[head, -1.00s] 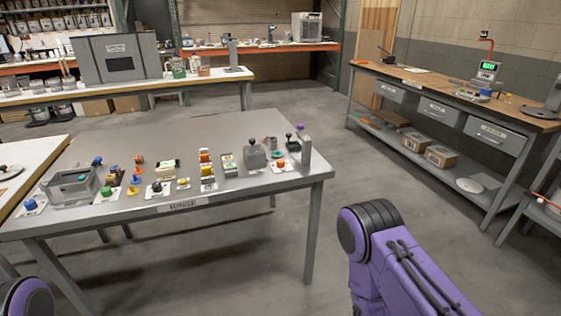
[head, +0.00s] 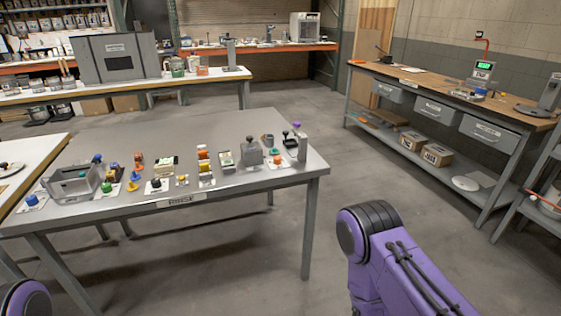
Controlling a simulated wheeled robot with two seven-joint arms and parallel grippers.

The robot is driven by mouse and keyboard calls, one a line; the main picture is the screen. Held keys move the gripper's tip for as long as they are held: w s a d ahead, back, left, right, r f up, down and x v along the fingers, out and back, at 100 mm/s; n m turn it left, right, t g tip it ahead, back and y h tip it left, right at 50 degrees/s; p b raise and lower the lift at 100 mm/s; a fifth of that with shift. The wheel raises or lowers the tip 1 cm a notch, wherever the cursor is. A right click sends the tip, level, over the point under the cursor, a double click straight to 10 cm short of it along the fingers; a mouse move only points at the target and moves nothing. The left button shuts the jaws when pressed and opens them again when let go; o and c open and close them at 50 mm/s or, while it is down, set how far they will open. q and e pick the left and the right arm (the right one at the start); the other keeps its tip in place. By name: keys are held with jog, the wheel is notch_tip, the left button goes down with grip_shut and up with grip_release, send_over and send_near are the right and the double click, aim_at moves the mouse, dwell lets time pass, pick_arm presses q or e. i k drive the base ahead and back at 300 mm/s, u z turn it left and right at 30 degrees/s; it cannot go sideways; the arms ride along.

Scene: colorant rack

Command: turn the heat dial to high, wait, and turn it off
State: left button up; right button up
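I cannot pick out the heat dial for certain in the head view. A row of small devices with coloured knobs stands on the grey table, among them a blue knob (head: 31,199) at the left and a grey unit with a dark knob (head: 251,154) towards the right. Their markings are too small to read. A device with a lit green display (head: 484,69) stands on the wooden-topped bench at the right. Neither gripper is in view; only purple links of my arms show at the bottom left and bottom right.
The grey table (head: 120,145) stands ahead to the left. The wooden-topped bench (head: 430,85) with drawers runs along the right wall. A long bench (head: 200,79) with a grey cabinet (head: 115,57) is behind the table. Grey floor (head: 345,170) is clear between table and right bench.

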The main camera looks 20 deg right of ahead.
aim_at(277, 159)
jog(key=k, duration=1.2)
jog(key=z, duration=0.5)
jog(key=i, duration=1.6)
jog(key=u, duration=0.6)
